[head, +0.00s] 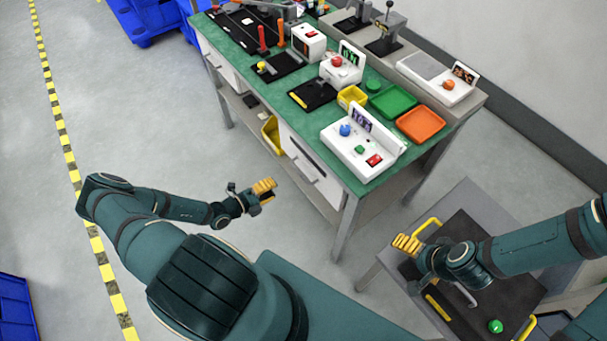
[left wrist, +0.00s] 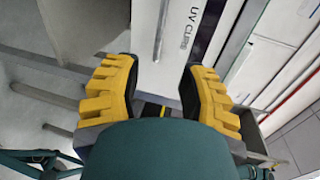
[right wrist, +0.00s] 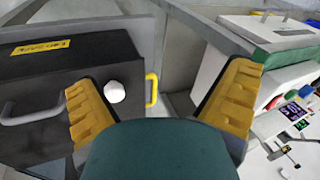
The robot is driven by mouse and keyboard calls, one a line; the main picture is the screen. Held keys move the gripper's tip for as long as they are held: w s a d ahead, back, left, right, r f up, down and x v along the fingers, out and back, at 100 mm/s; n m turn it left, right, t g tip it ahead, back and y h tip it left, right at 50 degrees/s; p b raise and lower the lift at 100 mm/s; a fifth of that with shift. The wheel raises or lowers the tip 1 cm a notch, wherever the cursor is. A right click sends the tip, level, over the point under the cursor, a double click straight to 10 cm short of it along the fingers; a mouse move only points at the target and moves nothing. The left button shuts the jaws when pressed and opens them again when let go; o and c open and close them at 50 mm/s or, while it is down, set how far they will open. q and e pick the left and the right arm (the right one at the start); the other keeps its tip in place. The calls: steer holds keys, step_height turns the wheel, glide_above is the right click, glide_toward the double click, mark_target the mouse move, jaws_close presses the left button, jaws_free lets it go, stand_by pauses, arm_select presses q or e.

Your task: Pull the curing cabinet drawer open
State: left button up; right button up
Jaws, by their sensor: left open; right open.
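The curing cabinet (head: 318,180) is a white unit under the green bench top, with a bar handle (head: 303,171) on its front. Its drawer front looks flush in the head view. In the left wrist view a white panel (left wrist: 208,65) reads "UV CURE", beyond and between my left fingers. My left gripper (head: 263,190) is open and empty, to the left of the cabinet front and apart from the handle; its fingers also show in the left wrist view (left wrist: 160,85). My right gripper (head: 406,244) is open and empty, near a dark-topped cart and apart from the cabinet.
The green bench top (head: 290,110) carries a white button box (head: 362,145), a green tray (head: 392,103) and an orange tray (head: 420,123). Open floor lies left of the bench.

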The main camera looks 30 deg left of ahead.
mark_target(301, 174)
arm_select(q)
steer(key=x, duration=1.3)
steer(key=shift+d+r+b, duration=0.1)
steer(key=shift+d+b, duration=0.05)
steer(key=shift+b, duration=0.25)
steer(key=shift+s, duration=0.1)
steer(key=shift+c, duration=0.4)
jaws_close()
